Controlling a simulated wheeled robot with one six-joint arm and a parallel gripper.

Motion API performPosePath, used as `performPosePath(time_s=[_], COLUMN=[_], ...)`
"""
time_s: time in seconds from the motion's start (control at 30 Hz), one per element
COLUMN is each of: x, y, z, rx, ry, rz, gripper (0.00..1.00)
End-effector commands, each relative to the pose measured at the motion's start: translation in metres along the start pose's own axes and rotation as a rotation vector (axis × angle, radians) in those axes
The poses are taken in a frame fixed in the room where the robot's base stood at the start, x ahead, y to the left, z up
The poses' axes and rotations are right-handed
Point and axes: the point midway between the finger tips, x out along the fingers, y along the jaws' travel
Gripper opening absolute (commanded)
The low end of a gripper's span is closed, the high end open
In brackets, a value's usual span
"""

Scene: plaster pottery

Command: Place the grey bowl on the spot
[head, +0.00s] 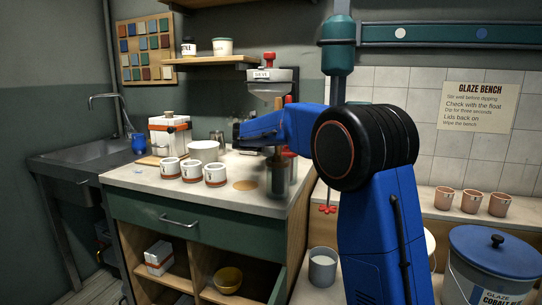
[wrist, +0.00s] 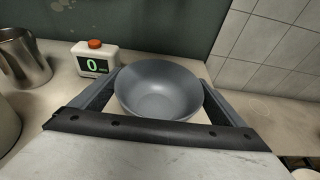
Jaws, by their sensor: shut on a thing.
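The grey bowl (wrist: 160,92) is upright in the wrist view, seen from above and empty inside. My gripper (wrist: 163,80) is shut on it, with one dark finger at its left side and one at its right. In the head view my blue arm reaches left over the bench, and I cannot make out the grey bowl or the fingertips there. A flat round tan spot (head: 245,185) lies on the bench top near its front edge, left of the arm. Nothing stands on it.
Several white cups (head: 192,171) and a white bowl (head: 204,150) stand left of the tan spot. A dark cylindrical vessel (head: 278,178) stands to its right.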

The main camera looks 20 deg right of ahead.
Motion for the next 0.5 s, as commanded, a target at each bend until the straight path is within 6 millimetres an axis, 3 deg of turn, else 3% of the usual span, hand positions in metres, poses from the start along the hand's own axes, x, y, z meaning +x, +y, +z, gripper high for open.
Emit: performPosePath(time_s=[0.5], x=[0.013], y=[0.000], z=[-0.043], rx=[0.001], ry=[-0.001], rz=[0.000], gripper=[0.71])
